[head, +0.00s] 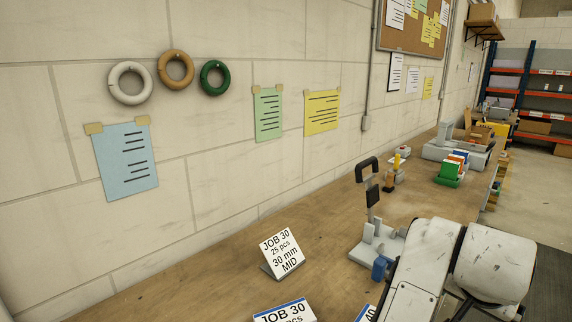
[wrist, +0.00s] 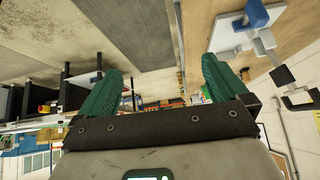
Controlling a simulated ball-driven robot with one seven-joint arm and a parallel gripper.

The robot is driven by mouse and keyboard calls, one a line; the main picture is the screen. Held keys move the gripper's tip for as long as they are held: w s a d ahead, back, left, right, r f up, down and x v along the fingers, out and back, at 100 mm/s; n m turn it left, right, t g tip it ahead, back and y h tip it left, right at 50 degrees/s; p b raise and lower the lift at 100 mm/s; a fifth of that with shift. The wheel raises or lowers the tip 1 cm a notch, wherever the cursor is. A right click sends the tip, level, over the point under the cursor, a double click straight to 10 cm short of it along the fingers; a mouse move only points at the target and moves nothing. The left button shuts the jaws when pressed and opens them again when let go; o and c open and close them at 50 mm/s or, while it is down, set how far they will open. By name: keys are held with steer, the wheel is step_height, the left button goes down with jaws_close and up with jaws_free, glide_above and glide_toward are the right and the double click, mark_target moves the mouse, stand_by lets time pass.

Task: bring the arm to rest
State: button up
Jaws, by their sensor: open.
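My gripper (wrist: 160,88) shows in the wrist view with two green fingers spread wide apart. It is open, and nothing is between the fingers. In the head view my white, scuffed arm (head: 432,270) stands at the lower right, over the near side of the bench (head: 215,275); the gripper itself cannot be made out there.
A job card (head: 282,252) stands on the bench, with more cards at the bottom edge. Green, white and orange items (head: 452,168) and a grey machine (head: 458,150) are farther along. The wall (head: 230,180) bounds the bench. Floor (head: 535,185) shows at the right.

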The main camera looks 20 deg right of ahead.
steer(key=s+a+f+n+t+y+b, duration=0.1)
steer(key=a+f+n+b, duration=0.3)
steer(key=f, duration=0.6)
steer(key=s+a+f+n+y, duration=0.1)
steer(key=f+n, duration=0.5)
steer(key=f, duration=0.3)
steer(key=s+a+f+n+g+y+b, duration=0.2)
steer(key=s+a+f+n+y, duration=0.1)
steer(key=s+a+f, duration=0.8)
step_height(320, 180, down, 4)
steer(key=shift+s+a+r+n+y, duration=0.1)
steer(key=shift+s+a+n+y, duration=0.3)
steer(key=shift+a+y, duration=0.45)
steer(key=shift+a, duration=0.15)
